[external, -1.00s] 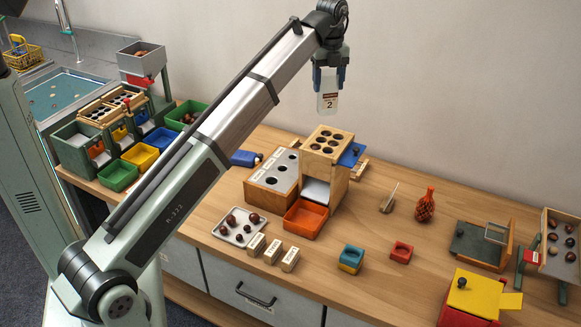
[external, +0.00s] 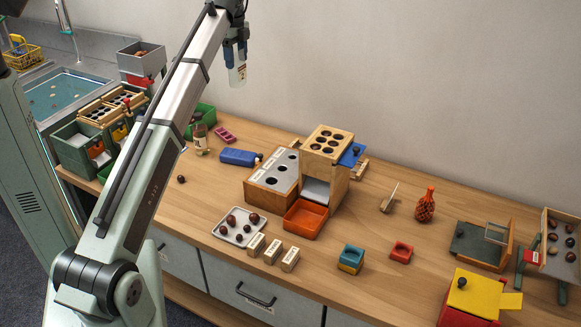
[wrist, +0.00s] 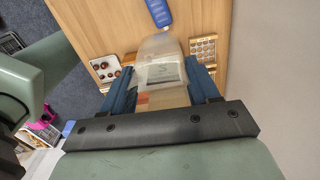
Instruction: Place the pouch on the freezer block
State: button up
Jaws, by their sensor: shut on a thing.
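A translucent pouch with a small label (external: 237,76) hangs from my gripper (external: 235,55), high above the back left of the bench. My gripper is shut on it. In the wrist view the pouch (wrist: 161,70) sits between the two blue fingers. A flat blue block with a small pale end (external: 238,157), which looks like the freezer block, lies on the bench well below the pouch, left of the wooden boxes. It also shows past the pouch in the wrist view (wrist: 158,12). The pouch and block are apart.
A wooden box with a hole-filled top (external: 329,140) stands right of the blue block. A bottle (external: 199,139) and a pink tray (external: 225,135) are to its left. A tray of chestnuts (external: 240,227) lies in front. The bench between is mostly clear.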

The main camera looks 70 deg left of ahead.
jog(key=shift+s+a+n, duration=0.3)
jog(key=shift+s+a, duration=0.3)
jog(key=shift+s, duration=0.2)
notch_tip(320, 180, down, 28)
jog(key=shift+w+f, duration=0.1)
jog(key=shift+f, duration=0.05)
jog(key=o, duration=1.3)
notch_tip(320, 180, up, 12)
jog(key=shift+r, duration=0.15)
jog(key=shift+d, duration=0.1)
